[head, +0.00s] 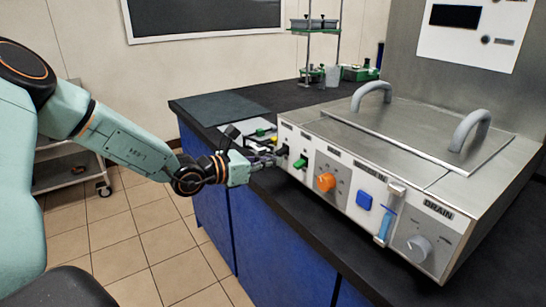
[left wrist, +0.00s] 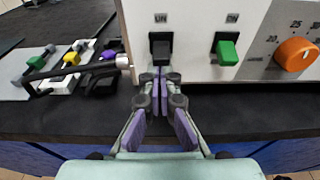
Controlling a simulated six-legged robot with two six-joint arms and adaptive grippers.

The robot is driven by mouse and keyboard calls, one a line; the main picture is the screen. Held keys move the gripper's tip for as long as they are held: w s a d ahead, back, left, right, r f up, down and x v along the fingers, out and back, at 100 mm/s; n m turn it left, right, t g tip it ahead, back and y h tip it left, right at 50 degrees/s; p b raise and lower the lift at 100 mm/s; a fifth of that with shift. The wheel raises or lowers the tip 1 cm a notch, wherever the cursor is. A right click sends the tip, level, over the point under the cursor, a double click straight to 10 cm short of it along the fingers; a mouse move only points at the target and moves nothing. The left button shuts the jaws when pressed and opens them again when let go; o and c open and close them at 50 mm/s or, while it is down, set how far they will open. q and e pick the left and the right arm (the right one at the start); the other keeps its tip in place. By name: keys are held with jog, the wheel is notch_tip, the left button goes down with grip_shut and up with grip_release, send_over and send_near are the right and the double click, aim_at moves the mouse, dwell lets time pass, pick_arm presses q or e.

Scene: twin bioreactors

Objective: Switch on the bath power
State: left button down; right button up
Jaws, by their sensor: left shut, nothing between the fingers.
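The bath (head: 345,190) is a metal box with a control panel on its front, on the black bench. A black rocker switch (left wrist: 161,46) sits at the panel's left end, below a small label. A green rocker switch (left wrist: 227,50) is to its right, below a label that seems to read ON. An orange dial (head: 326,182) is further right. My left gripper (left wrist: 160,75) is shut and empty, its fingertips just below and in front of the black switch in the left wrist view. I cannot tell if they touch it. My right gripper is out of view.
A blue button (head: 364,200), a blue sight tube (head: 384,226) and a grey drain knob (head: 419,248) are further right on the panel. Left of the panel lie small coloured clamps (left wrist: 72,58) and a black-handled tool (left wrist: 100,80), close to my left gripper.

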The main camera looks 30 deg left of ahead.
pick_arm(q)
jog(key=g+p, duration=0.1)
jog(key=p, duration=0.1)
jog(key=r+g+y+p, duration=0.1)
jog(key=p, duration=0.2)
jog(key=shift+s+r+g, duration=0.15)
jog(key=shift+s+g, duration=0.05)
jog(key=shift+g, duration=0.2)
jog(key=shift+a, duration=0.1)
jog(key=shift+r, duration=0.1)
